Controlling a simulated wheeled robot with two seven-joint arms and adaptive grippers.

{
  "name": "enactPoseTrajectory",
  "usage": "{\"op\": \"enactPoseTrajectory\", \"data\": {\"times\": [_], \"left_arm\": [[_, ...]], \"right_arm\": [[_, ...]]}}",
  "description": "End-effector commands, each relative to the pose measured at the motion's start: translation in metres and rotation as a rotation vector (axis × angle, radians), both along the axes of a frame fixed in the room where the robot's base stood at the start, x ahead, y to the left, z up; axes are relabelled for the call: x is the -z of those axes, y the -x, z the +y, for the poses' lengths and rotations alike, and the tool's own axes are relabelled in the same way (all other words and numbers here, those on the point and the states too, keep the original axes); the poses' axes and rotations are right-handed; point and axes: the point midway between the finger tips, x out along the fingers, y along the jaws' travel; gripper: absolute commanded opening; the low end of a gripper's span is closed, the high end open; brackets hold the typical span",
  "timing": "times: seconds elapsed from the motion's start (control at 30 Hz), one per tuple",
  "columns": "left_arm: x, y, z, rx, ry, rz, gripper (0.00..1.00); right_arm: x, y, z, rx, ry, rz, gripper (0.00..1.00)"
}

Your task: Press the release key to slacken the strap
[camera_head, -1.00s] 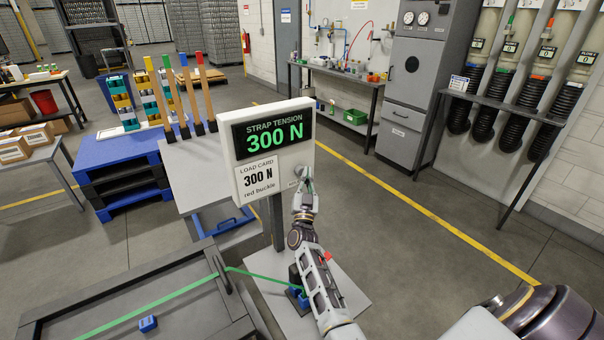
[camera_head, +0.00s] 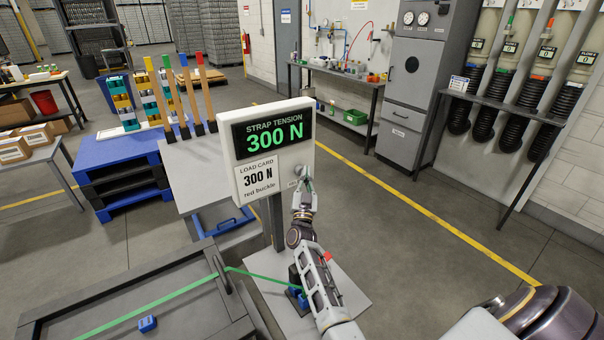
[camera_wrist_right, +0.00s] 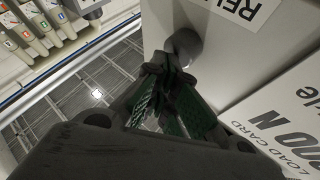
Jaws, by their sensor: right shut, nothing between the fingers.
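The strap tension display box (camera_head: 270,150) stands on a post and reads 300 N in green. Its load card (camera_head: 258,180) reads 300 N, red buckle. My right gripper (camera_head: 305,184) is shut and empty. Its fingertips are at the key in the right wrist view (camera_wrist_right: 172,72); I cannot tell whether they touch it. The green strap (camera_head: 165,303) runs over the dark bench to a blue buckle part by the post. My left gripper is not in view.
A small blue block (camera_head: 148,324) lies on the dark bench (camera_head: 60,318). Left of the box, a blue pallet stack (camera_head: 120,165) and several colour-tipped sticks stand near a grey table. The floor to the right is clear.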

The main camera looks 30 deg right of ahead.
Motion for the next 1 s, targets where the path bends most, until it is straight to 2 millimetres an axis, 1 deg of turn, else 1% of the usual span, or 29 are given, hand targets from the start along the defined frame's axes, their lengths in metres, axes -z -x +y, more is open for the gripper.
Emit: {"op": "enactPoseTrajectory", "data": {"times": [1.0], "left_arm": [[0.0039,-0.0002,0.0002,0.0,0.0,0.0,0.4]], "right_arm": [[-0.0006,-0.0077,0.0006,0.0,0.0,-0.001,0.0]]}}
